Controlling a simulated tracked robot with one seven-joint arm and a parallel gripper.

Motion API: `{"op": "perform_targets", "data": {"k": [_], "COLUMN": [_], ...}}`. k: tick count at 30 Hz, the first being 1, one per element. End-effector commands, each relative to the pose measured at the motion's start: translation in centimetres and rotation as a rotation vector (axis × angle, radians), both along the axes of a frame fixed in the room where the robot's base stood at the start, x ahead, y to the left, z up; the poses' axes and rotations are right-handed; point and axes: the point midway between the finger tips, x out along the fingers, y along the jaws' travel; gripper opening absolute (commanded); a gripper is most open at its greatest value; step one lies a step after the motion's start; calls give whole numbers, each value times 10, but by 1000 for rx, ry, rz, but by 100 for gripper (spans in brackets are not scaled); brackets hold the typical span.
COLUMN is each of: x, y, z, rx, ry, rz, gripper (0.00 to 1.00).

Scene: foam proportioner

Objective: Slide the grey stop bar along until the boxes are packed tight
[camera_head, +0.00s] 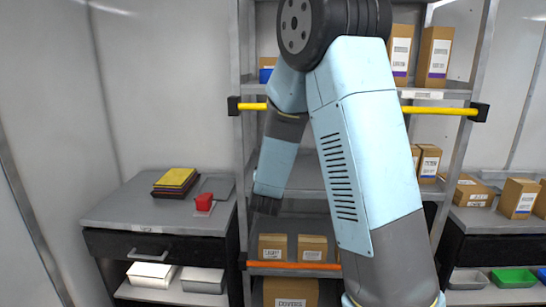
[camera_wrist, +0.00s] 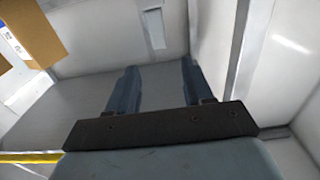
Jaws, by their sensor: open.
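I cannot make out the grey stop bar for certain in either view; my arm covers much of the rack. Brown boxes stand at several levels: two on the lower shelf, a left one (camera_head: 272,247) and a right one (camera_head: 312,248) with a small gap between them, two on the top right (camera_head: 437,55), and some on the middle right (camera_head: 428,162). My gripper (camera_head: 265,204) hangs at the left of the rack, above the lower boxes. In the wrist view its two blue-grey fingers (camera_wrist: 158,82) are apart with nothing between them. A brown box (camera_wrist: 35,30) shows at the upper left there.
A yellow bar (camera_head: 438,111) crosses the rack's front high up, and an orange bar (camera_head: 293,265) crosses low down. At left, a grey-topped cabinet (camera_head: 125,205) carries folded cloths (camera_head: 175,181) and a red item (camera_head: 204,202). A bench with boxes (camera_head: 518,198) and trays stands at right.

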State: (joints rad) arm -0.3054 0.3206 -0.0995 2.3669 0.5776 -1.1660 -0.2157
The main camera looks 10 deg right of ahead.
Motion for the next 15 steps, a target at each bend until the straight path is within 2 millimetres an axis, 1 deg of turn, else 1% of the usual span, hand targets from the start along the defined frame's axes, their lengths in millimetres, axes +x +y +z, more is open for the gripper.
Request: {"op": "perform_targets", "data": {"k": [1,3,15], "x": [9,21,85], "y": [-3,-7,-28], "z": [0,0,0], "rx": [0,0,0], "ry": [-1,0,0], "rz": [-1,-1,0], "gripper": [51,51,51]}}
